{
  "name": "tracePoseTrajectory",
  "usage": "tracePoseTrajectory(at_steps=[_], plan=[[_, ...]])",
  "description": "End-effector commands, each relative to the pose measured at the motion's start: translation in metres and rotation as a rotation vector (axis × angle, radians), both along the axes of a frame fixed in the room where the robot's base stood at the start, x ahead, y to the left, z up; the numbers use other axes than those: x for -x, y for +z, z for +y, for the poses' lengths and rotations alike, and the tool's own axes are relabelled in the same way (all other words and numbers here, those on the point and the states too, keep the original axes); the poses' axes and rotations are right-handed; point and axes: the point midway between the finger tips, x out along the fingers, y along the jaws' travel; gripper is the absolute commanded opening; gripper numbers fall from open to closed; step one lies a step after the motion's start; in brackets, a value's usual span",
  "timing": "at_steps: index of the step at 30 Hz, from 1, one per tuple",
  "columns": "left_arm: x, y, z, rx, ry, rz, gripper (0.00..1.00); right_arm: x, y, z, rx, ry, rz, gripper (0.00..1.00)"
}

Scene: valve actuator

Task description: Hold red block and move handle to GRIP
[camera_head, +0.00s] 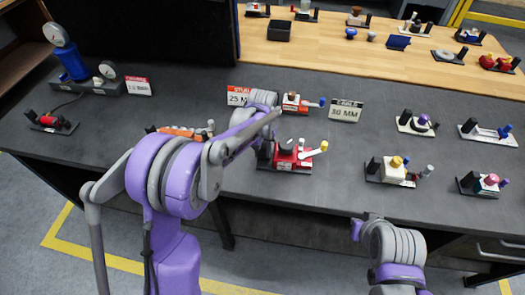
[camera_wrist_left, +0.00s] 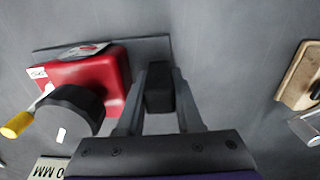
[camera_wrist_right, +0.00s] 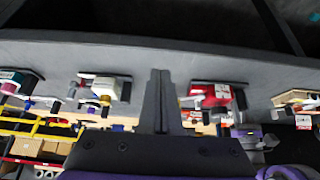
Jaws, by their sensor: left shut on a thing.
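The red block (camera_head: 292,160) stands on a dark base plate near the middle of the table, with a dark round knob on it. Its handle (camera_head: 313,152) points right and ends in a yellow tip; the tip also shows in the left wrist view (camera_wrist_left: 16,125). The lettering on its white labels is too small to read. My left gripper (camera_wrist_left: 160,88) is shut on the black post (camera_wrist_left: 159,95) at the end of the red block's base plate. My right gripper (camera_wrist_right: 158,75) is shut and empty, in front of the table edge, apart from the red block (camera_wrist_right: 212,98).
A valve with a white body and yellow knob (camera_head: 393,168) stands to the right. An orange device (camera_head: 183,133) lies left, partly behind my left arm. Bare table lies right of the handle.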

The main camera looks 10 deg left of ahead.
Motion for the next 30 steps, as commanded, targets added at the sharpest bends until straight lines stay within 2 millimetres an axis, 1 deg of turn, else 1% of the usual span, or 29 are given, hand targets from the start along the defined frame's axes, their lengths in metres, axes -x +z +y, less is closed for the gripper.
tracePoseTrajectory(at_steps=[4, 5, 6, 8, 12, 14, 17, 20, 24, 26, 30], plan=[[0.001, -0.002, 0.000, 0.000, 0.000, 0.001, 0.00, 0.001, -0.001, 0.000, 0.000, 0.000, 0.001, 0.00], [0.001, -0.003, 0.000, -0.001, 0.000, 0.001, 0.00, 0.001, -0.001, 0.000, 0.000, 0.000, 0.001, 0.04], [0.001, -0.003, 0.000, -0.001, -0.001, 0.001, 0.00, 0.001, -0.001, 0.000, 0.000, 0.000, 0.001, 0.11], [0.001, -0.003, 0.000, -0.001, -0.001, 0.001, 0.00, 0.001, -0.001, 0.000, 0.000, 0.000, 0.002, 0.22], [0.001, -0.004, 0.000, -0.001, -0.001, 0.002, 0.00, -0.002, 0.001, 0.000, 0.005, 0.010, 0.006, 0.47], [0.002, -0.004, 0.000, -0.001, -0.001, 0.002, 0.00, -0.006, 0.006, 0.001, 0.014, 0.027, 0.014, 0.56], [0.002, -0.004, 0.000, 0.000, -0.001, 0.003, 0.00, -0.020, 0.018, 0.004, 0.044, 0.084, 0.041, 0.56], [0.002, -0.004, 0.000, 0.000, -0.001, 0.004, 0.00, -0.043, 0.035, 0.007, 0.085, 0.171, 0.081, 0.56], [0.003, -0.004, 0.000, 0.000, -0.001, 0.004, 0.00, -0.080, 0.058, 0.014, 0.150, 0.319, 0.145, 0.56], [0.003, -0.005, -0.001, 0.000, -0.001, 0.004, 0.00, -0.097, 0.065, 0.018, 0.175, 0.385, 0.173, 0.56], [0.003, -0.005, -0.001, 0.000, -0.001, 0.005, 0.00, -0.135, 0.077, 0.026, 0.229, 0.540, 0.234, 0.56]])
